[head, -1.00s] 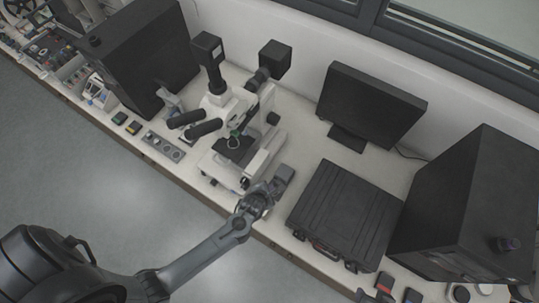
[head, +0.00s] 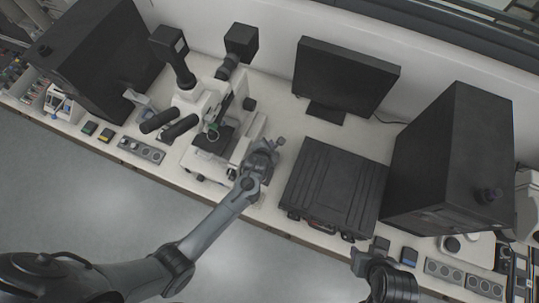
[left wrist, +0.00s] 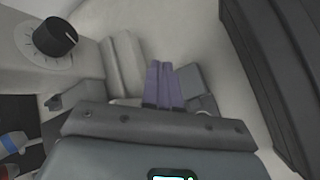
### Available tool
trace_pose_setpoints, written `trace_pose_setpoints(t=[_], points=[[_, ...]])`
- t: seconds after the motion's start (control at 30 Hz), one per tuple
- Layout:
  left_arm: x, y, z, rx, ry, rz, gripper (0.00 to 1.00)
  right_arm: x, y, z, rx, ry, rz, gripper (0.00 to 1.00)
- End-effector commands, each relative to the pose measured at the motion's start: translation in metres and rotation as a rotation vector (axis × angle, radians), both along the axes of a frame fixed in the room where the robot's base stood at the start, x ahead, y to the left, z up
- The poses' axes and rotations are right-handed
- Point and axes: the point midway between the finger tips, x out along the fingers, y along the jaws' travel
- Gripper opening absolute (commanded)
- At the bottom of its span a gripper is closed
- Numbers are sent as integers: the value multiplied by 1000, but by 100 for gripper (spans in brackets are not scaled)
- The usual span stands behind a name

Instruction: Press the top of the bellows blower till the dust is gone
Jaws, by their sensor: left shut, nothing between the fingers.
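My left gripper (head: 272,147) is in the gap between the white microscope (head: 240,150) and the black case. In the left wrist view its two purple-padded fingers (left wrist: 163,85) are together, with nothing between them. A small grey block (left wrist: 195,80) shows just beside the fingers; I cannot tell what it is. I cannot make out the bellows blower or any dust in either view; the arm hides part of the bench there. My right gripper (head: 372,252) is at the bench's front edge, right of the case; its jaws are not clear.
The black case (head: 330,185) stands close on the right of my left gripper. The microscope's side with a black knob (left wrist: 55,36) is close on the left. A monitor (head: 345,75) stands behind, and a tall black box (head: 450,160) is at the right.

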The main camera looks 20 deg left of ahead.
Motion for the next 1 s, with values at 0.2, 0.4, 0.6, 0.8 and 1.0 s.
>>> trace_pose_setpoints(t=[0.2,0.4,0.6,0.8,1.0], points=[[0,0,-14,1,0,-1,0,1,2,-12,5,-2,-2,43],[0,0,-38,3,0,-3,0,1,2,-34,7,-2,-3,43],[0,1,-63,3,1,-2,0,1,2,-55,6,-2,-2,43],[0,-1,-79,-2,1,1,0,1,1,-69,3,-2,0,43],[0,0,-87,0,0,0,0,1,0,-75,-3,-1,3,43]])
